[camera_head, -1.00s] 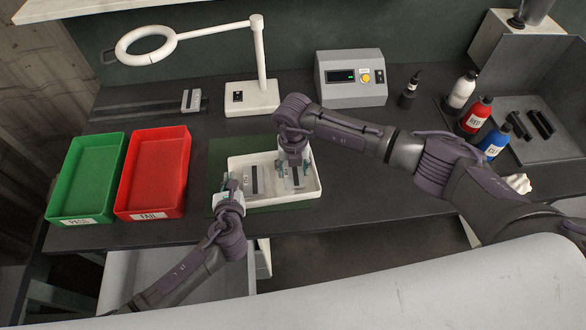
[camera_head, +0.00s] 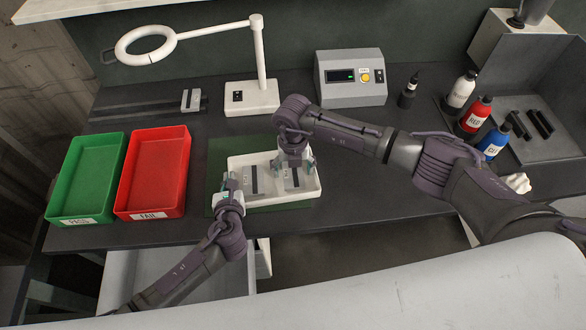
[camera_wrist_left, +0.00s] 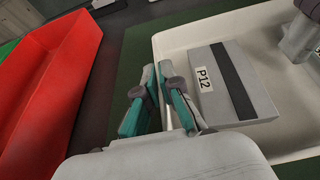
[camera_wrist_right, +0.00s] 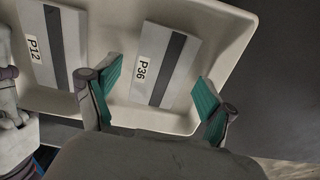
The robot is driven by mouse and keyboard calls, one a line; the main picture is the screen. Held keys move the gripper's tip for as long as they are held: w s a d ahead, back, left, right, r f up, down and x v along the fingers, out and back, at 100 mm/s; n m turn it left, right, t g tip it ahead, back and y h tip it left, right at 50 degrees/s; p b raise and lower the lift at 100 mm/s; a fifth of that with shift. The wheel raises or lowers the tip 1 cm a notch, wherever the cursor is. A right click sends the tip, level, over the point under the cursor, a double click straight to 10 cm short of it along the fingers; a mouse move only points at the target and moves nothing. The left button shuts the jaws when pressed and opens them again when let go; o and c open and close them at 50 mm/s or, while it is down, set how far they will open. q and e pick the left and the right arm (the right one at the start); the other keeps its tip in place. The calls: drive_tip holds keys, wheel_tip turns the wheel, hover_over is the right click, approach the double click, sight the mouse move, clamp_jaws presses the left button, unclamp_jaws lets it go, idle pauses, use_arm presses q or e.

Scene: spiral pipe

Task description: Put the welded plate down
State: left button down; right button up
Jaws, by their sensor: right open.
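A grey welded plate labelled P36 (camera_wrist_right: 163,68) with a dark strip lies in the white tray (camera_head: 268,203), on its right side. A similar plate labelled P12 (camera_wrist_left: 225,85) lies to its left in the tray. My right gripper (camera_wrist_right: 155,80) is open above plate P36, with one finger on either side and clear gaps. My left gripper (camera_wrist_left: 160,100) is at the tray's left wall, its fingers on either side of the wall and close together. It appears shut on the wall; the contact is partly hidden.
The tray stands on a green mat (camera_head: 217,155). A red FAIL bin (camera_head: 153,212) and a green PASS bin (camera_head: 83,219) stand to the left. A magnifier lamp (camera_head: 251,97) and a grey instrument (camera_head: 350,95) stand behind. Bottles (camera_head: 475,115) stand to the right.

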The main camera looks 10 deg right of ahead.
sight(293, 173)
wheel_tip(293, 173, up, 12)
idle(0.4)
drive_tip(key=shift+f, duration=0.1)
use_arm(q)
drive_tip(key=c, duration=1.2)
unclamp_jaws()
drive_tip(key=shift+c, duration=0.2)
